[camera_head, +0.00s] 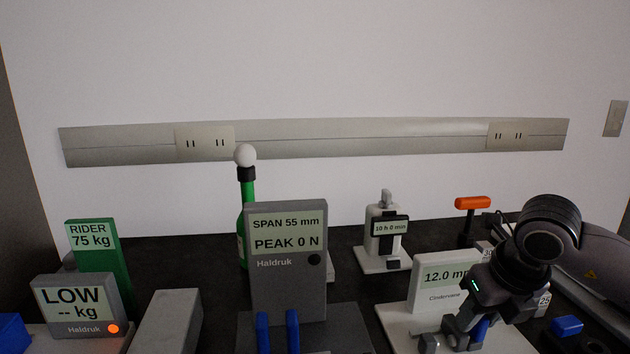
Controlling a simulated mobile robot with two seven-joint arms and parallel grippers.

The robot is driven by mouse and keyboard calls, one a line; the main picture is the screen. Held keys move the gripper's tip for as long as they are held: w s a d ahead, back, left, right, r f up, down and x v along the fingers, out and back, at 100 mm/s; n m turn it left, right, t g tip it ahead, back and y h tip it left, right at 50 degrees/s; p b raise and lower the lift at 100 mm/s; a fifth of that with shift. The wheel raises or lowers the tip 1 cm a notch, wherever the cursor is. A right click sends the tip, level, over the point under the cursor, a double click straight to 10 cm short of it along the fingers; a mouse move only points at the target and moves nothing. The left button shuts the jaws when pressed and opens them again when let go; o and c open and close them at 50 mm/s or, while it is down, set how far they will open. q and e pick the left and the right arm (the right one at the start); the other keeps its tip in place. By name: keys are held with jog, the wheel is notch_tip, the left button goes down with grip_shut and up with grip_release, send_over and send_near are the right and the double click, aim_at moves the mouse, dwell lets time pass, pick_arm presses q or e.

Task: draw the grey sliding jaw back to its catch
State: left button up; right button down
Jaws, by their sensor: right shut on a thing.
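A white device (396,312) with a display reading "12.0 m…", its end covered, and the name Cindervane stands at the right front. My right gripper (467,332) reaches down over its right side and is shut on a small grey part low at its front, which I take to be the grey sliding jaw (430,344). The fingers and the picture's lower edge hide much of the jaw, and no catch can be made out. A bit of blue shows beside the fingers. My left gripper is not in view.
A grey Haldruk device (287,222) with two blue posts stands at the centre. A white stand (383,261) and an orange-topped handle (472,203) are behind. A LOW display (75,304) and green RIDER sign (92,238) are left. A blue block (567,325) lies right of my gripper.

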jog(key=shift+d+f, duration=0.5)
jog(key=shift+d, duration=0.3)
jog(key=shift+d+f, duration=0.5)
jog(key=shift+d, duration=0.3)
jog(key=c, duration=0.9)
grip_release()
jog(key=shift+w+r, duration=0.1)
jog(key=shift+r, duration=0.5)
jog(key=r+p, duration=0.5)
jog(key=r, duration=0.3)
jog(key=shift+w+p, duration=0.2)
jog(key=shift+p, duration=0.15)
